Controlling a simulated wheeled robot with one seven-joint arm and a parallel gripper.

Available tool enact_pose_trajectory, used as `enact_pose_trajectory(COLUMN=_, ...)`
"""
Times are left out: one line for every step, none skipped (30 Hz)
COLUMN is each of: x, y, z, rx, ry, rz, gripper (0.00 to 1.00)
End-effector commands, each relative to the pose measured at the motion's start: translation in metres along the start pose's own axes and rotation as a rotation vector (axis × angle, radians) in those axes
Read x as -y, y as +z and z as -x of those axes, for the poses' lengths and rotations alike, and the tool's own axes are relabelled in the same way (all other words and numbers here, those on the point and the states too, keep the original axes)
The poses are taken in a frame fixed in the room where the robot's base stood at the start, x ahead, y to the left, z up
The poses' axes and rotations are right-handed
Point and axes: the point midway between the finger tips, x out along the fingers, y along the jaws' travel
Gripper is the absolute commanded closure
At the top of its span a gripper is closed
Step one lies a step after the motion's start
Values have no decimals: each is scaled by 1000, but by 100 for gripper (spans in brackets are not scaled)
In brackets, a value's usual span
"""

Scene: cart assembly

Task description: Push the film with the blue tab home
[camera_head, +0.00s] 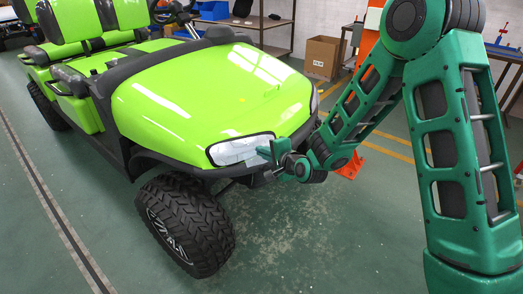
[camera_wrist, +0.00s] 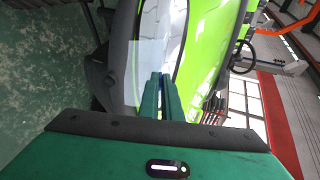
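The green cart's headlight (camera_head: 238,149) is a pale, glossy lens at the front corner below the hood. My gripper (camera_head: 268,152) is at its right end, with the fingertips in front of the lens. In the wrist view, my gripper's two green fingers (camera_wrist: 161,76) lie close together and point at the lens (camera_wrist: 175,40). A pale, see-through patch that looks like the film (camera_wrist: 146,55) lies over the lens, just beyond and left of the fingertips. I cannot tell whether the fingertips touch it. No blue tab can be made out in either view.
The black bumper edge (camera_head: 190,170) and front tire (camera_head: 185,225) are below the headlight. The green hood (camera_head: 215,95) is above it. A cardboard box (camera_head: 322,57) and a table stand behind. The floor right of the tire is clear.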

Motion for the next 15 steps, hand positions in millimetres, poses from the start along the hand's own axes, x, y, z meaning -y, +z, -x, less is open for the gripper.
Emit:
enact_pose_trajectory(x=5, y=8, z=1, rx=-7, ry=-23, rz=1, gripper=100)
enact_pose_trajectory(x=7, y=10, z=2, rx=-13, ry=-35, rz=0, gripper=100)
enact_pose_trajectory(x=10, y=12, z=3, rx=-20, ry=-48, rz=-2, gripper=100)
enact_pose_trajectory(x=11, y=13, z=3, rx=-24, ry=-55, rz=-5, gripper=100)
enact_pose_trajectory(x=12, y=13, z=4, rx=-27, ry=-60, rz=-5, gripper=100)
enact_pose_trajectory(x=14, y=14, z=4, rx=-30, ry=-65, rz=-7, gripper=100)
enact_pose_trajectory(x=14, y=14, z=4, rx=-32, ry=-68, rz=-7, gripper=100)
enact_pose_trajectory(x=14, y=13, z=4, rx=-33, ry=-70, rz=-7, gripper=100)
enact_pose_trajectory(x=15, y=13, z=4, rx=-34, ry=-71, rz=-8, gripper=100)
enact_pose_trajectory(x=15, y=13, z=4, rx=-34, ry=-71, rz=-8, gripper=100)
enact_pose_trajectory(x=15, y=13, z=4, rx=-34, ry=-70, rz=-8, gripper=100)
enact_pose_trajectory(x=15, y=13, z=4, rx=-34, ry=-70, rz=-8, gripper=100)
enact_pose_trajectory(x=15, y=13, z=4, rx=-34, ry=-70, rz=-8, gripper=100)
enact_pose_trajectory(x=14, y=13, z=4, rx=-34, ry=-70, rz=-8, gripper=100)
enact_pose_trajectory(x=14, y=13, z=4, rx=-34, ry=-69, rz=-8, gripper=100)
